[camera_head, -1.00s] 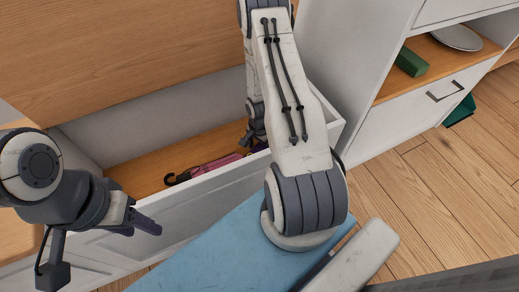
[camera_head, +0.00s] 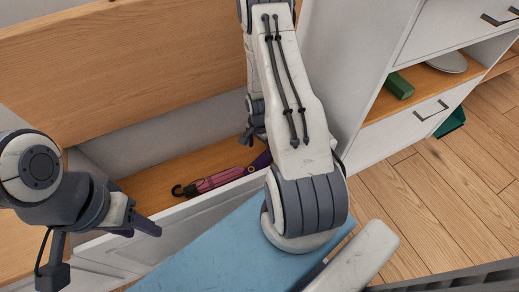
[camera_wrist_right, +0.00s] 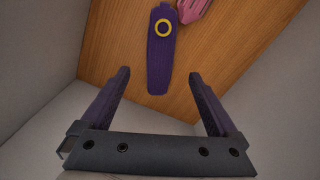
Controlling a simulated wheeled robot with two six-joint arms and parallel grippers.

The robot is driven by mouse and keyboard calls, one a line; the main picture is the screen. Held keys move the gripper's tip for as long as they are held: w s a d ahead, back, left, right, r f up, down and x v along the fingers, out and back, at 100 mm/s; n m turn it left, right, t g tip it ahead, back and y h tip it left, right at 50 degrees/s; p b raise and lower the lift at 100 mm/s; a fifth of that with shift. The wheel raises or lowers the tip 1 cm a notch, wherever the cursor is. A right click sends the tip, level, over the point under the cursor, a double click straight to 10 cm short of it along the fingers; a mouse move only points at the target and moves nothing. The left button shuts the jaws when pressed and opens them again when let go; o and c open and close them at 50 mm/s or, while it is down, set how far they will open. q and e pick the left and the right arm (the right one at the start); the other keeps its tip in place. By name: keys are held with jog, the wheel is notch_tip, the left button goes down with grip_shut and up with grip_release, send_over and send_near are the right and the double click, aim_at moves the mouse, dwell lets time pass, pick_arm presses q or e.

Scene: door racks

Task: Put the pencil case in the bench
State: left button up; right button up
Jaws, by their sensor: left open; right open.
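A purple, elongated item with a yellow ring, which looks like the pencil case (camera_wrist_right: 159,75), lies on the wooden floor inside the open bench (camera_head: 215,205). A small purple part of it also shows in the head view (camera_head: 263,160). My right gripper (camera_head: 250,136) is inside the bench, open and empty. In the right wrist view its fingers (camera_wrist_right: 160,77) stand apart, with the purple item beyond and between them; no contact shows. My left gripper (camera_head: 143,228) is open and empty, over the bench's front left side.
A pink umbrella (camera_head: 215,181) with a dark hook lies in the bench beside the purple item. The raised wooden lid (camera_head: 130,70) stands behind. Wooden floor (camera_head: 440,200) is clear at right.

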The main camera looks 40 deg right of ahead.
jog(key=w+a+r+n, duration=0.2)
jog(key=a+r+n, duration=0.9)
jog(key=a+r, duration=0.8)
jog(key=s+a+r+n, duration=0.5)
jog(key=s+r+n, duration=0.1)
jog(key=s, duration=0.3)
jog(key=s+a+r+n+y, duration=0.1)
jog(key=s+a+r+n, duration=0.5)
jog(key=s+r, duration=0.2)
jog(key=shift+s+n+p, duration=0.3)
jog(key=shift+s, duration=0.5)
jog(key=shift+r, duration=0.15)
notch_tip(320, 180, up, 41)
jog(key=p, duration=4.1)
